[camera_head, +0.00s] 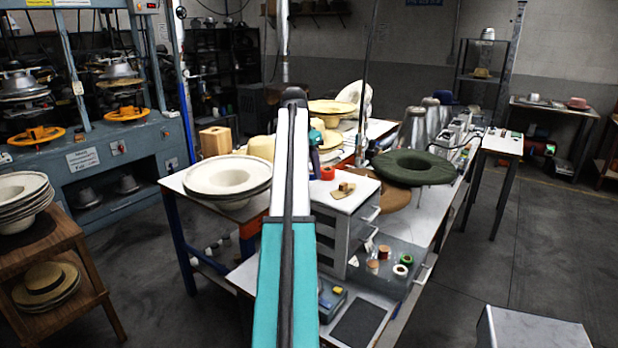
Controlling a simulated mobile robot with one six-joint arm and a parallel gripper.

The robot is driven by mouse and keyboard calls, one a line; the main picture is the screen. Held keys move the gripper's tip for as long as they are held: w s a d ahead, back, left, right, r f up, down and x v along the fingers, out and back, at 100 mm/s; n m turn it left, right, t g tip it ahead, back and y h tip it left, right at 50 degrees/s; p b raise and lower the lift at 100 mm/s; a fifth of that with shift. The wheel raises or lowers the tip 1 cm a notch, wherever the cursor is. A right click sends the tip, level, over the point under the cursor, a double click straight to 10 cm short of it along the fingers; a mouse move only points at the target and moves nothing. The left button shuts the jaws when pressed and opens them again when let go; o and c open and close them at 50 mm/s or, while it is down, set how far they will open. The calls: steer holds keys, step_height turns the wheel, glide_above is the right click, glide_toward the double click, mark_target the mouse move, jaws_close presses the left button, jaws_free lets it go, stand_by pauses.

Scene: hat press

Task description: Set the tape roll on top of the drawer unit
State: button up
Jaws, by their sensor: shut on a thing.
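The drawer unit (341,205) is a grey-white cabinet with several drawers, standing on the workbench just right of my arm. A red ring-shaped roll (327,173) shows at the back left of its top, close beside my arm; I cannot tell whether it rests there. A small tan block-like item (343,190) lies on the top. My white and teal arm crosses the middle of the view. My gripper is hidden behind it, so I cannot see its fingers or any hold.
A dark green hat form (414,167) stands close to the right of the unit. A stack of cream hat forms (228,178) is left of my arm. A dark pad (358,322) lies in front of the unit. Floor is open at right.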

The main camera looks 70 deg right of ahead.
steer(key=shift+w+d+f, duration=0.1)
steer(key=shift+w+d, duration=0.25)
steer(key=shift+w, duration=0.05)
steer(key=shift+f+p, duration=0.8)
steer(key=shift+f, duration=0.9)
steer(key=shift+f, duration=0.1)
steer(key=o, duration=1)
steer(key=shift+o, duration=0.2)
steer(key=b+v, duration=0.2)
steer(key=v, duration=1)
steer(key=shift+b, duration=0.3)
